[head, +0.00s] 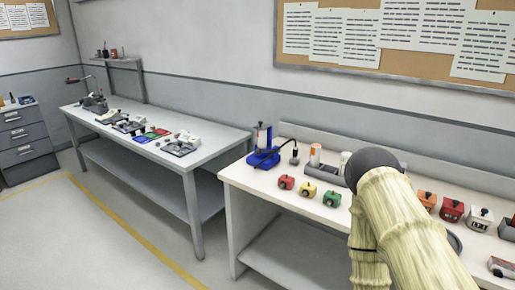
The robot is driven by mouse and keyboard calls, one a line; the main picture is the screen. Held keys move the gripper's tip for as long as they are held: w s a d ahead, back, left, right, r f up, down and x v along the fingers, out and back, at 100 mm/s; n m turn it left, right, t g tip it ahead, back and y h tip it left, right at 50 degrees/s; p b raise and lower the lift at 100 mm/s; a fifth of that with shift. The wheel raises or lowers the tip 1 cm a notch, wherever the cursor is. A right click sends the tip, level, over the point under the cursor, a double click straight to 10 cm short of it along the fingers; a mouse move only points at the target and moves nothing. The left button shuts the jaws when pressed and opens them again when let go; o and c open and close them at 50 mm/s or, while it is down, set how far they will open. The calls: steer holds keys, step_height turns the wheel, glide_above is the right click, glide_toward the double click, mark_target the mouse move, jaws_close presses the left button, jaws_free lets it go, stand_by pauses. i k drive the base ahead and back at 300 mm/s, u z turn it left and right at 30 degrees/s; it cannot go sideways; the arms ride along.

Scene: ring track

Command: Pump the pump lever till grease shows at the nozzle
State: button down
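A grease pump (264,157) with a blue base and a clear upright cylinder stands at the left end of the near white bench. A dark lever (280,147) seems to run from it to the right, towards a small dark-knobbed post (294,155). The nozzle is too small to make out, and I cannot see whether grease shows. My arm's cream links and dark joint fill the lower right and hide part of the bench. My gripper does not show in the frame.
The white bench (240,178) also carries red, yellow and green small blocks (308,190), an orange-and-white can (315,155) and a grey tray (322,173). More coloured blocks (452,210) stand at right. A grey table (225,141) with tools stands left. Floor at left is clear.

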mark_target(259, 151)
steer(key=i, duration=1.15)
steer(key=u, duration=0.55)
